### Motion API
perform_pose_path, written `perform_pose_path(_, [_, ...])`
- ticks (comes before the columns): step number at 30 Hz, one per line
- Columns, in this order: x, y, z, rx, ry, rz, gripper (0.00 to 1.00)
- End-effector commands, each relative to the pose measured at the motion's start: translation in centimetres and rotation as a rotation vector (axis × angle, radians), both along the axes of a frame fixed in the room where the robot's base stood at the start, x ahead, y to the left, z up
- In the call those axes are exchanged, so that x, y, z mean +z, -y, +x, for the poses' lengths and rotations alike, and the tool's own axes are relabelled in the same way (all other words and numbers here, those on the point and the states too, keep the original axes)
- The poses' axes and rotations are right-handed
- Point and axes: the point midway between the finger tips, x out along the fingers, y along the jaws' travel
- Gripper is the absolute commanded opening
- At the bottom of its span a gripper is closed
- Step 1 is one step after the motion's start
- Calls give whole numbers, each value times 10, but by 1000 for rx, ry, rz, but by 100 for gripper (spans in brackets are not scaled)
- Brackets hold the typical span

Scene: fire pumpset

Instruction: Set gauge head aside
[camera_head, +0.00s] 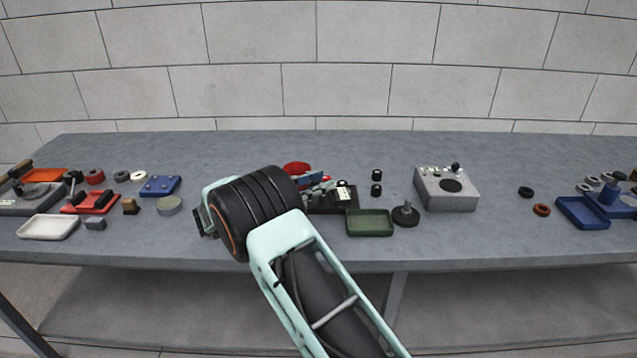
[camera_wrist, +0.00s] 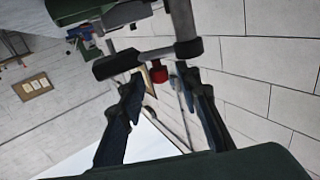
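My gripper (camera_wrist: 165,88) is open in the wrist view, its two dark fingers apart. A dark bar-shaped part (camera_wrist: 150,58) and a small red piece (camera_wrist: 158,72) show beyond the fingertips; I cannot tell how far away they are. In the head view my arm hides part of the fixture (camera_head: 343,196), which has a black base, white label and red and blue parts. I cannot tell for certain which thing is the gauge head. A round grey-green disc (camera_head: 169,205) lies left of my wrist. My fingers are mostly hidden in the head view.
The grey table (camera_head: 375,150) has clear room at its back. A green tray (camera_head: 369,222), black knobbed piece (camera_head: 405,216) and grey box (camera_head: 446,188) stand right of my arm. A blue plate (camera_head: 160,186), red holder (camera_head: 91,203) and white tray (camera_head: 48,227) are left.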

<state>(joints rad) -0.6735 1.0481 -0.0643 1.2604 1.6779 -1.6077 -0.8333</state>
Motion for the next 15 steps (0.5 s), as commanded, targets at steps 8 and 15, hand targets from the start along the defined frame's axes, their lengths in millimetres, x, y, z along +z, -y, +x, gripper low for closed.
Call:
perform_pose_path(8, [-1, -1, -1, 0, -1, 0, 33])
perform_pose_path(15, [-2, -28, -16, 5, -2, 1, 33])
